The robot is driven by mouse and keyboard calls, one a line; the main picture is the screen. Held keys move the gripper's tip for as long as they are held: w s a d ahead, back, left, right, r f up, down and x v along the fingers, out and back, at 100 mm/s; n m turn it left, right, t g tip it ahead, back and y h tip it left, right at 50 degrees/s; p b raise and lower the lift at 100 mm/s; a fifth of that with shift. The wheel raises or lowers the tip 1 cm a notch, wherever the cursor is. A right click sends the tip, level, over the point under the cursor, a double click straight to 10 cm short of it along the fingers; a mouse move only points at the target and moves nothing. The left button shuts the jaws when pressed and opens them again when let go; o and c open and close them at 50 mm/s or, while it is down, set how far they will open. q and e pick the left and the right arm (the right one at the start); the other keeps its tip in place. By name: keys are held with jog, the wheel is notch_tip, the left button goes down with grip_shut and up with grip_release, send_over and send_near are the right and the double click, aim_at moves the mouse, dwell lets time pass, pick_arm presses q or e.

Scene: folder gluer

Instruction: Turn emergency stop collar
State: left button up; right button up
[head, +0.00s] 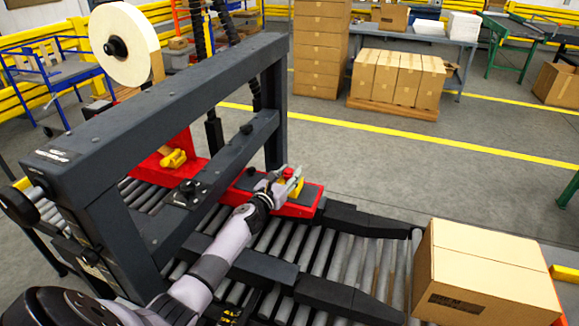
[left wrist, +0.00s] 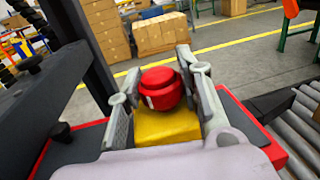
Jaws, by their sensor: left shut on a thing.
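The emergency stop has a red mushroom head (left wrist: 161,88) on a yellow box (left wrist: 166,125), mounted on the red side rail of the machine. In the head view the red button (head: 289,173) and a bit of yellow show between the fingers. My left gripper (left wrist: 160,84) is shut on the red head, with one finger on each side of it. The left gripper (head: 285,180) also shows at the end of my left arm in the head view. The collar itself cannot be told apart from the head. My right gripper is in neither view.
The dark machine frame (head: 165,110) rises left of the gripper, with knobs on its crossbar. A roller conveyor (head: 345,262) runs below and right, carrying a cardboard box (head: 490,270). Stacked cartons (head: 400,78) stand on a pallet behind. The floor beyond the rail is clear.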

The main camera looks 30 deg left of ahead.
pick_arm(q)
jog(key=shift+f+m+h+b, duration=0.1)
jog(key=shift+m+h+b, duration=0.35)
jog(key=shift+m+h, duration=1.15)
jog(key=shift+h, duration=0.6)
